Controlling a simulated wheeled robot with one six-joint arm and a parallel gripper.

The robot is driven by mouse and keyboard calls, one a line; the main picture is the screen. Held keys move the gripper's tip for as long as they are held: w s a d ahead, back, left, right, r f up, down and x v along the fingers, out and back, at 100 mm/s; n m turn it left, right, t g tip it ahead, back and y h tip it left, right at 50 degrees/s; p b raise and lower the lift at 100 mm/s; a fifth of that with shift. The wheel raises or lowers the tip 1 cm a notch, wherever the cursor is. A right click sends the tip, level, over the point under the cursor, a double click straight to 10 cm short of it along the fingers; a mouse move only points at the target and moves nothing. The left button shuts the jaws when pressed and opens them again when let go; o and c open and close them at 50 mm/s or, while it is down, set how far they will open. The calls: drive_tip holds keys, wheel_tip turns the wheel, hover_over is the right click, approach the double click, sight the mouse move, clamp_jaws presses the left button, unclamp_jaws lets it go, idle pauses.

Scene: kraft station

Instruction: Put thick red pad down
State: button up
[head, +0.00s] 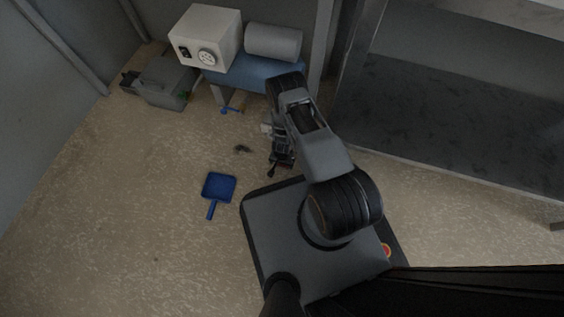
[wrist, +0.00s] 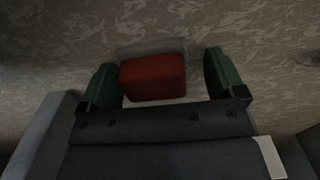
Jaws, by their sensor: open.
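The thick red pad (wrist: 153,77) is a dark red block with rounded edges in the wrist view. It lies between the two green fingertips of my gripper (wrist: 165,80), with a small gap on its left and a wider gap on its right. My gripper is open. A pale flat surface shows around the pad; I cannot tell what it is. In the head view my gripper (head: 281,160) hangs low over the floor beside my base, and the red pad cannot be made out there.
A blue dustpan (head: 218,187) lies on the speckled floor (head: 130,200). A blue bench (head: 255,75) holds a white box (head: 205,38) and a grey cylinder (head: 273,41). A grey case (head: 167,82) stands left of it. A dark shelf (head: 450,110) is at right. The left floor is mostly clear.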

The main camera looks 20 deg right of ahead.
wheel_tip(320, 180, up, 10)
drive_tip(key=p, duration=0.7)
drive_tip(key=shift+f, duration=0.1)
drive_tip(key=w+a+r+n+t+y, duration=0.1)
drive_tip(key=w+r+n, duration=0.15)
drive_tip(key=r, duration=1.35)
drive_tip(key=w+a+r+n, duration=0.1)
drive_tip(key=w+r, duration=0.2)
drive_tip(key=r, duration=1.4)
drive_tip(key=s+d+r+n+t+h, duration=0.1)
drive_tip(key=s+d+r+n, duration=0.1)
drive_tip(key=s+r, duration=1.4)
wheel_tip(320, 180, up, 4)
drive_tip(key=shift+d+f+n+t, duration=0.15)
drive_tip(key=shift+n+t, duration=0.15)
drive_tip(key=shift+n, duration=0.55)
